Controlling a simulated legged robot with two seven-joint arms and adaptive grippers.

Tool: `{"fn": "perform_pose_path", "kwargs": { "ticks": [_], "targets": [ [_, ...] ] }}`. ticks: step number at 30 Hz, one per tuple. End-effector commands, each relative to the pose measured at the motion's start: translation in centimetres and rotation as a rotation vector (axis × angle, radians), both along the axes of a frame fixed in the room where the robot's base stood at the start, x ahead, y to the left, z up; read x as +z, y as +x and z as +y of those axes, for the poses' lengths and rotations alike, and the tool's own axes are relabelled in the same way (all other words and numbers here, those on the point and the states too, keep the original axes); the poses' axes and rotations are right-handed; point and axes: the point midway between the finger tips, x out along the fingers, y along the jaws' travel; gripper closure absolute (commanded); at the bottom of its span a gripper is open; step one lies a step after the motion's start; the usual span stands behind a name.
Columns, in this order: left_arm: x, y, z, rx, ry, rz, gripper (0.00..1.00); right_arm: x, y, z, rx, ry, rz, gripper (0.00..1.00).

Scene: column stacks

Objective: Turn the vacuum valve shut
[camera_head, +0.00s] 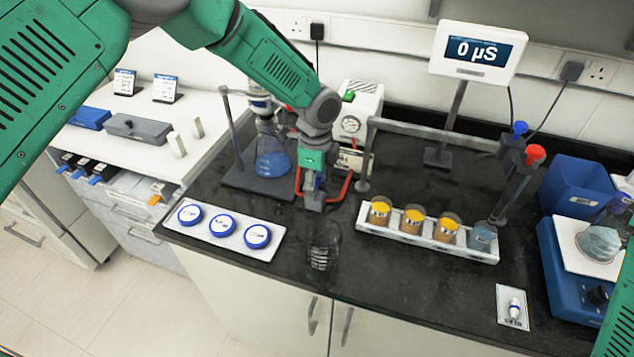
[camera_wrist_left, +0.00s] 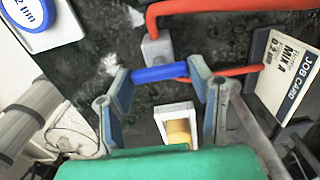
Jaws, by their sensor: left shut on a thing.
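My left gripper (camera_head: 315,190) reaches down to the bench between a filter flask and a white pump. In the left wrist view, its two fingers (camera_wrist_left: 162,78) are closed on the ends of a blue bar-shaped valve handle (camera_wrist_left: 160,73). The handle lies across the picture between the fingertips. Red tubing (camera_head: 344,190) runs beside the gripper; in the wrist view it meets a grey block (camera_wrist_left: 156,48) just above the handle. The gripper hides most of the valve in the head view. My right gripper is out of view.
The flask (camera_head: 272,162) with blue liquid stands left of the gripper, the pump (camera_head: 358,110) behind it. A clear glass vessel (camera_head: 324,245) stands in front. Lidded dishes (camera_head: 223,232) lie left; a rack of jars (camera_head: 480,250) stands right. A job card (camera_wrist_left: 287,70) is close by.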

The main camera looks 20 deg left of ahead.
Motion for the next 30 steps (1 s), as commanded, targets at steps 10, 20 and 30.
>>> {"fn": "perform_pose_path", "kwargs": {
  "ticks": [10, 20, 30],
  "targets": [
    [0.20, 0.34, 0.21, -0.010, 0.001, -0.008, 0.81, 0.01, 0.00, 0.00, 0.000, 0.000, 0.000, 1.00],
    [0.14, 0.22, 0.11, -0.009, 0.001, -0.006, 0.31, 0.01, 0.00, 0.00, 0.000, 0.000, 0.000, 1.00],
    [0.09, 0.08, 0.02, 0.078, 0.000, -0.003, 0.31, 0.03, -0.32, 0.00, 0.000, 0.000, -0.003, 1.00]
  ]
}}
